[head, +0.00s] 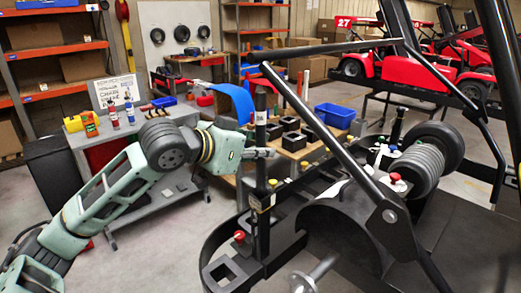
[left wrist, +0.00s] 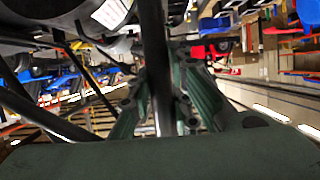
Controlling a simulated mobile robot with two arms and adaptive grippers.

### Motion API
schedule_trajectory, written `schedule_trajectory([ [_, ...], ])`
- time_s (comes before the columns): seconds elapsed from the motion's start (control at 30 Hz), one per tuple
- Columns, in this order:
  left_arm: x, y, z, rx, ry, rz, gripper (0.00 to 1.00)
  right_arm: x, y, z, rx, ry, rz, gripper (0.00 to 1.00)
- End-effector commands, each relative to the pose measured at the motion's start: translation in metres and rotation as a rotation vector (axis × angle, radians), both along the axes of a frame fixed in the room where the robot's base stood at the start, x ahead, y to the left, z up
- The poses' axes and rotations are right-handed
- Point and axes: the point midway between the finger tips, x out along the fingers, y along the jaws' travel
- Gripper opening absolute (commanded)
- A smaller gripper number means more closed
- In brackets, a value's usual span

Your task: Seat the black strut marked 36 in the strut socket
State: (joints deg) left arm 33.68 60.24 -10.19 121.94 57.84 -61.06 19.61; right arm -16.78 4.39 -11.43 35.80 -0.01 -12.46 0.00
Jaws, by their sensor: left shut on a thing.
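My left gripper (head: 262,153) reaches in from the left and is shut on an upright black strut (head: 261,132). The strut has a pale label near its top; I cannot read the number. Below the gripper a dark upright post (head: 262,230) with a white tag stands at the near side of the kart frame, in line with the strut. I take it for the strut socket. I cannot tell whether the strut's lower end is inside it or just above. In the left wrist view the strut (left wrist: 155,70) runs between the green fingers. My right gripper is not in view.
The black kart frame (head: 345,225) with slanted bars fills the right. A red-topped knob (head: 239,236) sits by the post. Behind are a wooden bench with black blocks (head: 291,124) and blue bins (head: 335,115). A grey table (head: 150,131) stands at left.

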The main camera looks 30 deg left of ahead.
Motion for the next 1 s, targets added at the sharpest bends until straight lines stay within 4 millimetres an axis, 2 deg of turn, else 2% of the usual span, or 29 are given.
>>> schedule_trajectory([
  [0.2, 0.000, 0.000, -0.002, -0.001, -0.003, 0.000, 0.00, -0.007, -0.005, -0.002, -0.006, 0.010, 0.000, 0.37],
  [0.23, 0.000, 0.000, -0.002, 0.000, 0.000, 0.000, 0.20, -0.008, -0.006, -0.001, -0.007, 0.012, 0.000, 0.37],
  [0.43, 0.000, 0.000, -0.002, -0.001, 0.000, 0.000, 0.37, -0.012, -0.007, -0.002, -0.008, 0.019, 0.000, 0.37],
  [0.77, 0.000, 0.000, 0.001, 0.000, -0.001, 0.000, 0.37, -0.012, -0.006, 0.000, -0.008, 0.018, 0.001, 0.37],
  [0.87, -0.007, 0.004, 0.002, 0.001, 0.000, 0.003, 0.37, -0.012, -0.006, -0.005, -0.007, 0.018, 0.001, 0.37],
  [1.0, -0.028, 0.011, 0.009, 0.006, -0.001, 0.003, 0.37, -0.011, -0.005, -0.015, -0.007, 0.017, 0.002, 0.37],
])
